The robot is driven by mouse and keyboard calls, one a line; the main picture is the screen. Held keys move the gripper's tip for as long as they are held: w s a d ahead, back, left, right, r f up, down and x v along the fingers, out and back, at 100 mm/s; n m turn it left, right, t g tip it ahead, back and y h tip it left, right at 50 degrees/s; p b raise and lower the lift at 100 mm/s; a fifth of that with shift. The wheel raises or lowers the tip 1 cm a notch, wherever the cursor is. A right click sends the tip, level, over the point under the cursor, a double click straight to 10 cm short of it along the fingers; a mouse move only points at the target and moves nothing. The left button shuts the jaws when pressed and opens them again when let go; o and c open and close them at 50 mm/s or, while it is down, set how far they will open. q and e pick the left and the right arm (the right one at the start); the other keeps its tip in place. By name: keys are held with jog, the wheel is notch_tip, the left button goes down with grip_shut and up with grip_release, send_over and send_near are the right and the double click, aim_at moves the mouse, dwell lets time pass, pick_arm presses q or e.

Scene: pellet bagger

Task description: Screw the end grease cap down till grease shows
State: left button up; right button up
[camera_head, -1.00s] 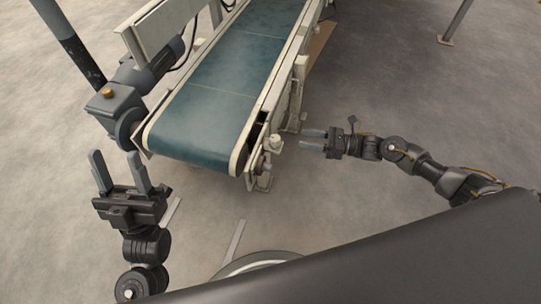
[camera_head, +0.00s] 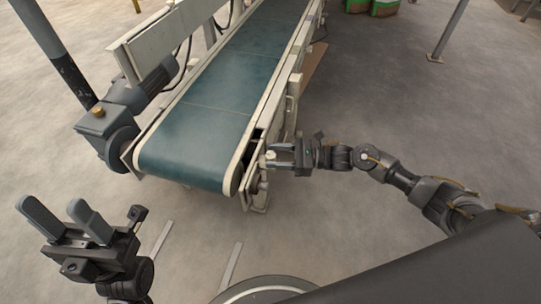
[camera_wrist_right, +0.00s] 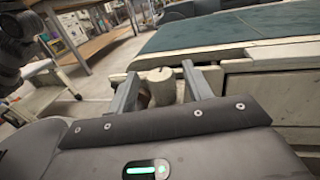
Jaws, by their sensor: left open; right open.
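The end grease cap (camera_wrist_right: 161,83) is a pale round cap at the near right corner of the conveyor, seen in the right wrist view between my right gripper's fingers. In the head view the cap (camera_head: 271,155) is small and partly covered by the fingertips. My right gripper (camera_head: 275,156) is open, with one finger on each side of the cap; I cannot tell whether either touches it. My left gripper (camera_head: 58,212) is open and empty over the floor, left of the conveyor. No grease can be made out.
The conveyor (camera_head: 208,110) with its teal belt fills the middle, its pale side rail beside my right gripper. A grey motor and gearbox (camera_head: 105,125) stand at its left. A post (camera_head: 62,60) rises at the far left.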

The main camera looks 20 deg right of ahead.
jog(key=shift+x, duration=0.9)
jog(key=shift+c, duration=0.2)
jog(key=c, duration=0.9)
jog(key=shift+m+t, duration=0.3)
jog(key=shift+t, duration=0.1)
